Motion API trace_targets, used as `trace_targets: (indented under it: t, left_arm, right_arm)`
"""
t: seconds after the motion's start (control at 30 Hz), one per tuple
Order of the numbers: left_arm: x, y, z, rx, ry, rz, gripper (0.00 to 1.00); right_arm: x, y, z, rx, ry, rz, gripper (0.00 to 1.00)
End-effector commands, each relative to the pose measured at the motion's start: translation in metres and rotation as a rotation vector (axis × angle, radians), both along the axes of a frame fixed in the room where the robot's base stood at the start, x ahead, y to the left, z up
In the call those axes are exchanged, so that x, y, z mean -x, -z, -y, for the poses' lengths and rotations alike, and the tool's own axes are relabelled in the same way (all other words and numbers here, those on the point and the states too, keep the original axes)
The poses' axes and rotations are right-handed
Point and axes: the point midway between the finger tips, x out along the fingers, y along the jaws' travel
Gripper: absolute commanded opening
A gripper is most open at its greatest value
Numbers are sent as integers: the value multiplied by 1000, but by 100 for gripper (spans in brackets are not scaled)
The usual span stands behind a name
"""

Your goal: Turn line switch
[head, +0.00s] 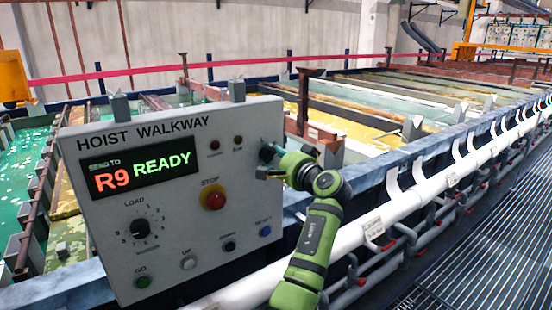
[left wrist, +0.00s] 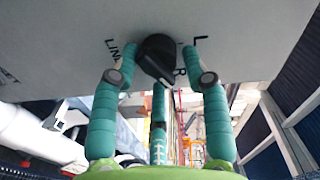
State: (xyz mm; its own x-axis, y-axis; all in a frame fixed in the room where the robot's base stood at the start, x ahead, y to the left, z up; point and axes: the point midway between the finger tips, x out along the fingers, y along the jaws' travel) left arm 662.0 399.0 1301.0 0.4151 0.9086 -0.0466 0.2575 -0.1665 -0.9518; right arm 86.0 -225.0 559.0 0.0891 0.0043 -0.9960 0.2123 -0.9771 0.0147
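The line switch is a black rotary knob on the grey hoist walkway panel (head: 150,275). In the head view the knob (head: 267,152) shows at the panel's right edge, partly covered by my left gripper (head: 268,174). In the left wrist view the dark knob (left wrist: 158,60) sits between the teal fingers of my left gripper (left wrist: 159,62), one on each side. A narrow gap with lettering shows by the right finger; contact on the left is unclear. The gripper is open around the knob. My right gripper is not in view.
The panel also carries a display (head: 140,168) reading "R9 READY", a red stop button (head: 215,197), a load dial (head: 140,228) and several small buttons. Behind it lie plating tanks (head: 385,133). A white pipe (head: 400,209) and grated walkway (head: 490,240) run along the right.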

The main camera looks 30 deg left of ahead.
Motion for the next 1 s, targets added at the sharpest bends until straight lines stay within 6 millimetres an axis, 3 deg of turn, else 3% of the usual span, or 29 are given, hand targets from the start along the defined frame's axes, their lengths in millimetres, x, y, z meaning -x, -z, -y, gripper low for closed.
trace_targets:
  t: [0.03, 0.43, 0.8, 1.0]
  left_arm:
    - [3, -8, -5, -10, -14, 10, 57]
    - [5, -2, 6, -2, -10, 4, 57]
    - [36, -7, 72, -2, -10, 7, 57]
    - [49, -9, 96, -3, -13, 7, 57]
  right_arm:
    - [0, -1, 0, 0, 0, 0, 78]
    - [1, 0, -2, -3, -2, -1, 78]
    - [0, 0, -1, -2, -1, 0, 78]
    - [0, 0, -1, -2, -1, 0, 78]
